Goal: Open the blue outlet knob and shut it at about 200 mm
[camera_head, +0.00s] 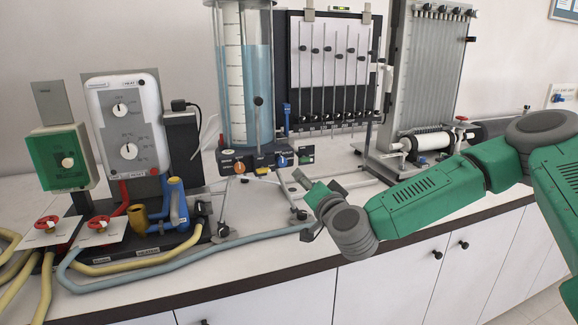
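The blue outlet knob (282,161) sits on the right part of the dark base panel under a tall clear cylinder (258,80). The cylinder holds bluish water up to its upper part. A white scale strip (235,75) stands inside it; its numbers are too small to read. My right arm comes in from the right, and its gripper (304,205) is in front of and below the knob, apart from it. Its fingers are small and partly hidden by the wrist, so I cannot tell if they are open. My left gripper is not in view.
An orange knob (239,167) and a yellow part (260,170) are on the same panel. A heater unit (126,120) with red valves and hoses stands left. A manometer board (330,70) is behind, and a tilted tube board (425,70) is right. A grey-blue hose (190,248) runs along the bench front.

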